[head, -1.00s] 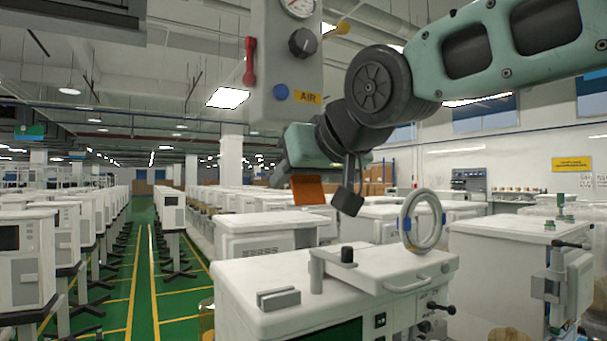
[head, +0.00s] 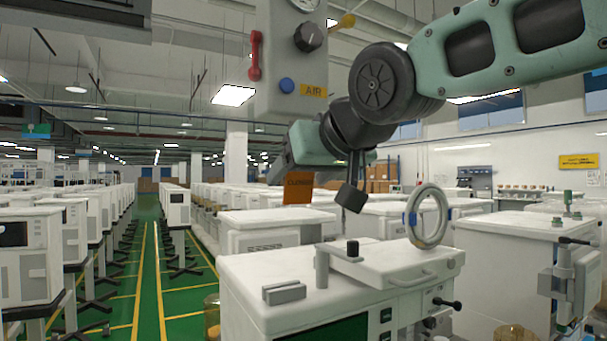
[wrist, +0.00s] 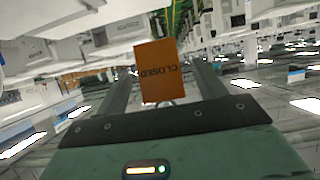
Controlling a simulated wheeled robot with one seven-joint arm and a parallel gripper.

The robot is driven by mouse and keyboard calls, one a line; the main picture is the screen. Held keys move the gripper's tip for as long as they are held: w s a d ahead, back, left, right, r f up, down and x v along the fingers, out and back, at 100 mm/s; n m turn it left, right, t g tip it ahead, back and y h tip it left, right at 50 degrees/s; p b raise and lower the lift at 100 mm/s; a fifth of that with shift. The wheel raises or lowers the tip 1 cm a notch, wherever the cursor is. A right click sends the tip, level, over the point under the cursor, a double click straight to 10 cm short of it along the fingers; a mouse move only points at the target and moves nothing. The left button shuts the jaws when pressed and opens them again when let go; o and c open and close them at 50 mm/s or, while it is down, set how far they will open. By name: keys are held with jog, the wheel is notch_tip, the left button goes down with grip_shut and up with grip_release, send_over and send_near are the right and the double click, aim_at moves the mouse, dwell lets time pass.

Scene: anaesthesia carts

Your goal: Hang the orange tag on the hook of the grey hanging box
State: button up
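The grey hanging box (head: 285,60) hangs at the top centre of the head view, with a gauge, black knob, blue button, red lever and AIR label. I cannot make out its hook clearly. The orange tag (head: 298,191) hangs in the air below the box, by the end of my arm. It also shows in the wrist view (wrist: 160,72), between the fingers, with CLOSED upside down. My gripper (wrist: 162,78) appears shut on the tag's upper part; the exact grip is hidden. In the head view it is just below the box, partly hidden by my wrist.
A white cart (head: 340,280) with a grey bracket and a ring (head: 427,216) stands below my arm. Another white cart (head: 510,260) is at the right. Rows of carts line a green aisle (head: 150,270) at the left.

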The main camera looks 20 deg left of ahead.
jog(key=shift+d, duration=0.1)
jog(key=b+v, duration=0.6)
jog(key=v, duration=1.1)
jog(key=shift+s+r, duration=0.1)
jog(key=d+f+g+h+b, duration=0.2)
jog(key=f+h, duration=0.1)
jog(key=f, duration=1.2)
jog(key=d+f+g+h+b, duration=0.1)
jog(key=d+f+g+h, duration=0.15)
jog(key=f, duration=1.35)
jog(key=s+d+f+g+h, duration=0.1)
jog(key=s+d+f, duration=0.3)
jog(key=f, duration=0.3)
jog(key=s+d+f+m+g+h+b, duration=0.1)
jog(key=s+d+f, duration=0.3)
jog(key=d+f, duration=0.2)
jog(key=s+d+f+m+g+h+b, duration=0.1)
jog(key=s+d+f, duration=0.3)
jog(key=f, duration=0.6)
jog(key=shift+s+d+f+g+h, duration=0.2)
jog(key=shift+s+d+g+h, duration=0.3)
jog(key=shift+d, duration=0.2)
jog(key=shift+w, duration=0.15)
